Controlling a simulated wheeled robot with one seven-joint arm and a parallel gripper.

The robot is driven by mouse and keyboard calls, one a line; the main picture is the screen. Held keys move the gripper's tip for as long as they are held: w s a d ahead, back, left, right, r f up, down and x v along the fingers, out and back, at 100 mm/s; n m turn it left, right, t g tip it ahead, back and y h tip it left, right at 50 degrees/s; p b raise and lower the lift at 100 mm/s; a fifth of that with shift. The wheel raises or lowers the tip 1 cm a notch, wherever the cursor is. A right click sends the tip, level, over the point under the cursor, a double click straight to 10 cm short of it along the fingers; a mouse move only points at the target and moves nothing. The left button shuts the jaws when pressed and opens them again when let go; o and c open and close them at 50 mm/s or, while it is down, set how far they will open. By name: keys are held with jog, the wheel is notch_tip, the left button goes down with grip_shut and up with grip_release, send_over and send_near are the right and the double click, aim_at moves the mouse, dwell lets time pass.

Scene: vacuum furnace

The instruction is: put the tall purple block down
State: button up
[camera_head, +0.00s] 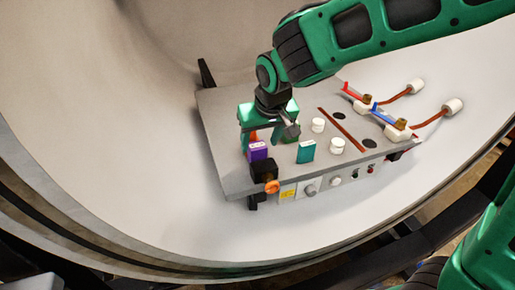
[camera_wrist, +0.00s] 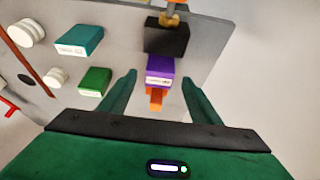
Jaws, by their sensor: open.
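The purple block (camera_head: 257,151) stands on the grey panel, just behind a black block with an orange knob. It also shows in the wrist view (camera_wrist: 159,72), with a white label on its edge. An orange piece (camera_wrist: 156,99) is beside it on the side nearer my gripper. My gripper (camera_head: 255,146) is open over the panel. In the wrist view its two fingers (camera_wrist: 158,83) are apart on either side of the purple block and the orange piece, with visible gaps. I cannot tell whether the purple block is fully seated on the panel.
A teal block (camera_head: 306,152), a green block (camera_wrist: 94,81) and white knobs (camera_head: 337,145) stand to the right on the panel (camera_head: 228,168). The black block (camera_head: 263,170) is close in front. Red and blue handled valves (camera_head: 390,120) are at far right. The curved furnace wall surrounds the panel.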

jog(key=shift+v, duration=2.75)
jog(key=s+d+f+m+g+h, duration=0.1)
jog(key=s+d+m, duration=0.15)
jog(key=d, duration=0.95)
jog(key=s+d+m+g+h, duration=0.15)
jog(key=s+d, duration=0.25)
jog(key=d, duration=0.8)
jog(key=s+d+f+m+g, duration=0.1)
jog(key=s+d+m, duration=0.1)
jog(key=s+d, duration=0.4)
jog(key=s+d+f+m+y, duration=0.1)
jog(key=s+d+f+m, duration=0.1)
jog(key=s+d, duration=0.4)
jog(key=s+m, duration=0.1)
jog(key=s, duration=0.4)
jog(key=shift+s+f+m+g, duration=0.15)
jog(key=shift+s+m+g, duration=0.15)
jog(key=shift+s+g, duration=0.1)
jog(key=shift+y, duration=0.25)
